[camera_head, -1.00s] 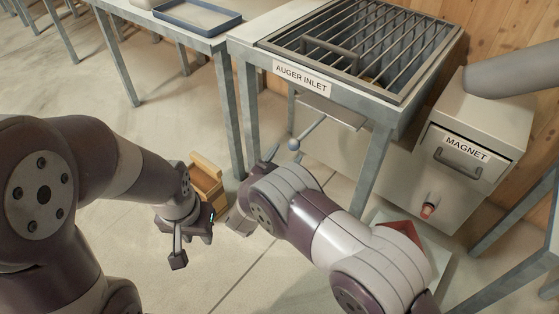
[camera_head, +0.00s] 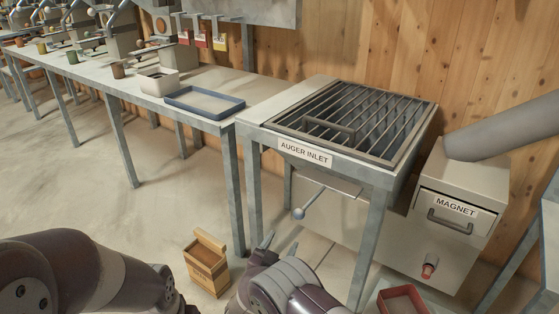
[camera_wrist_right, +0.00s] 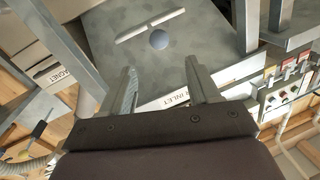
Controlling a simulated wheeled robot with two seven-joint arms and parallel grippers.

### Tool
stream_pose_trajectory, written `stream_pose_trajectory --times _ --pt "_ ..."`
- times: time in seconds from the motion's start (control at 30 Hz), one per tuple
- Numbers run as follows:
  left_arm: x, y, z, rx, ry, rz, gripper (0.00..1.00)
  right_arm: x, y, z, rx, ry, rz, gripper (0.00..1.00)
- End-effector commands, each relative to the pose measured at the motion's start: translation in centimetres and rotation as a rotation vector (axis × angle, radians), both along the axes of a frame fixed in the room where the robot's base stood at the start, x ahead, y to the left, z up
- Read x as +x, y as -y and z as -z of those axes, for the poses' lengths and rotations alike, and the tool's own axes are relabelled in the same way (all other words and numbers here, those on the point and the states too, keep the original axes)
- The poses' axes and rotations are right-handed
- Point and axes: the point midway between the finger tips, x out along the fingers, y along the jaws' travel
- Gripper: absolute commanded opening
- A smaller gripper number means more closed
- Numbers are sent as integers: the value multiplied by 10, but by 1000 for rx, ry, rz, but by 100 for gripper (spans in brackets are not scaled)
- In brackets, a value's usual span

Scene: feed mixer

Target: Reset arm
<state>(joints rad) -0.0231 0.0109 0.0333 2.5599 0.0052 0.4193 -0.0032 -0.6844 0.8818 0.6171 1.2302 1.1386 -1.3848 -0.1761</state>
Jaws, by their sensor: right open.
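My right gripper (camera_head: 279,245) is at the bottom middle of the head view, in front of the auger inlet stand. Its two fingers are apart with nothing between them; they also show in the right wrist view (camera_wrist_right: 165,85). My left arm is at the lower left of the head view, and its gripper is out of view.
The auger inlet (camera_head: 306,152) has a barred grate (camera_head: 350,118) and a ball-ended lever (camera_head: 299,213) below it. A magnet box (camera_head: 455,206) stands at right. A cardboard box (camera_head: 206,262) and red tray (camera_head: 403,299) sit low. A blue tray (camera_head: 204,102) lies on the long table.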

Motion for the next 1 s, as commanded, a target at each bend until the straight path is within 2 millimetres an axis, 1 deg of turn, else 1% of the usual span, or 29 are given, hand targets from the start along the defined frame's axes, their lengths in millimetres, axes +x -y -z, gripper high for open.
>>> stream_pose_trajectory --times 0.07,0.1,0.17,0.2,0.23,0.27,0.3,0.37,0.4,0.47,0.5,0.57,0.6,0.67,0.7,0.77,0.8,0.83,0.87,0.9,0.97,1.0 --pt "0 0 0 0 0 0 33 2 -7 12 31 -53 -37 61" --pt "0 0 0 0 0 0 33 2 -15 28 49 -117 -89 61" --pt "0 0 0 0 0 0 33 -7 -31 63 61 -276 -203 61" --pt "0 0 0 0 0 0 33 -21 -46 84 74 -426 -312 61" --pt "0 0 -2 0 0 0 33 -34 -53 92 85 -548 -392 61" --pt "0 0 -3 0 0 0 33 -50 -55 96 94 -676 -463 61" --pt "0 0 -5 0 0 0 33 -75 -47 93 104 -848 -540 61" --pt "0 0 -8 0 0 0 33 -121 -19 75 106 -1092 -621 61" --pt "0 0 -9 0 0 0 33 -148 2 62 100 -1214 -648 61" --pt "0 0 -11 0 0 0 33 -183 32 42 91 -1354 -665 61" --pt "0 0 -12 0 0 0 33 -203 51 29 84 -1423 -668 61" --pt "0 0 -14 0 0 0 33 -231 78 10 74 -1507 -663 61" --pt "0 0 -15 0 0 0 33 -247 94 -2 69 -1549 -655 61" --pt "0 0 -17 0 0 0 33 -269 118 -20 64 -1595 -637 61" --pt "0 0 -18 0 0 0 33 -280 133 -33 64 -1607 -621 61" --pt "0 0 -21 0 0 0 33 -291 155 -54 73 -1575 -583 61" --pt "0 0 -24 0 0 0 33 -289 168 -70 98 -1512 -543 61" --pt "0 0 -24 0 0 0 33 -281 176 -81 115 -1465 -515 61" --pt "0 0 -32 0 -1 0 33 -280 185 -90 142 -1451 -484 61" --pt "-1 0 -60 0 -2 0 33 -281 181 -116 132 -1463 -498 61" --pt "0 0 -83 0 1 0 33 -281 180 -138 130 -1465 -501 61" --pt "0 0 -97 0 1 0 33 -281 180 -152 130 -1464 -502 61"
